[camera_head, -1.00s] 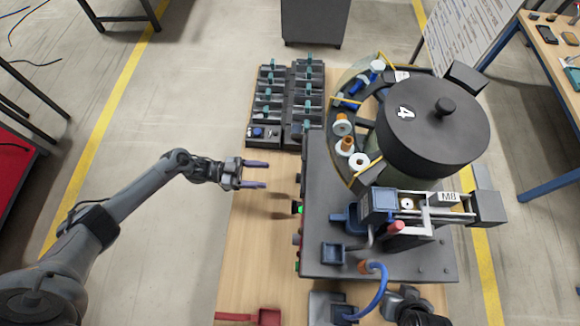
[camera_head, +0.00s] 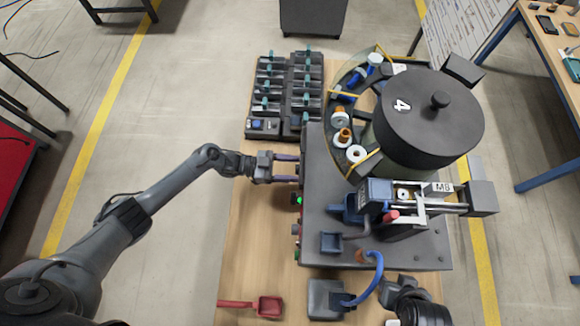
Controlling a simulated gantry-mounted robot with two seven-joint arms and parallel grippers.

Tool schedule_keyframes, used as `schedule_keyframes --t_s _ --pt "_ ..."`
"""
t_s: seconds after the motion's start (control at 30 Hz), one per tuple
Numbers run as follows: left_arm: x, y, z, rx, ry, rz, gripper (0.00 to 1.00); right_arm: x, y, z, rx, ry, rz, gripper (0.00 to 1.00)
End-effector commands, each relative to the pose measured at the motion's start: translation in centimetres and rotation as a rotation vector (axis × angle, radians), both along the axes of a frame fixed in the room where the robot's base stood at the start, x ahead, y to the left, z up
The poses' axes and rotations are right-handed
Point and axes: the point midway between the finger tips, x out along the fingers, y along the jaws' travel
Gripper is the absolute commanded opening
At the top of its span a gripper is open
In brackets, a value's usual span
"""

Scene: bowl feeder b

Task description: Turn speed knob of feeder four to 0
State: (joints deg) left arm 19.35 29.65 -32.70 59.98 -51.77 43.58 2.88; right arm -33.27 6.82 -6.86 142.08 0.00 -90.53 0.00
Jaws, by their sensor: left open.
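Feeder four (camera_head: 428,122), a dark drum marked 4 on a grey base box (camera_head: 350,262), stands on the wooden table. Controls sit on the box's left side: a black knob (camera_head: 295,199) beside a green light (camera_head: 300,201), with red and green buttons lower down. I cannot read any scale there. My left gripper (camera_head: 298,168) is open, its two purple fingers reaching the upper left side of the box. Whatever lies between the fingertips is hidden or too small to tell. A part of my right arm shows at the bottom right; its fingers cannot be made out.
Black bins (camera_head: 288,90) with teal handles stand behind my left gripper. A red scoop (camera_head: 268,306) and a grey block (camera_head: 326,300) with a blue hose lie at the front. The table left of the box is clear below my left arm.

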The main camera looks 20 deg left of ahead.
Motion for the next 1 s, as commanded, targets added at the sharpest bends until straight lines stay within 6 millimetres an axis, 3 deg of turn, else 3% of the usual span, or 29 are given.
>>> schedule_keyframes --t_s 0.1,0.47,1.0 --pt "0.0 0.01 0.0 0.0 0.0 0.0 0.6 0.02 0.08 0.02 0.003 -0.001 -0.002 0.43" --pt "-0.01 0.03 0.02 0.0 0.0 0.0 0.04 0.03 0.11 0.03 0.004 -0.001 -0.003 0.43" --pt "0.05 0.03 0.02 -0.051 0.148 0.0 0.04 0.03 -0.14 0.02 -0.007 -0.001 0.004 0.43"
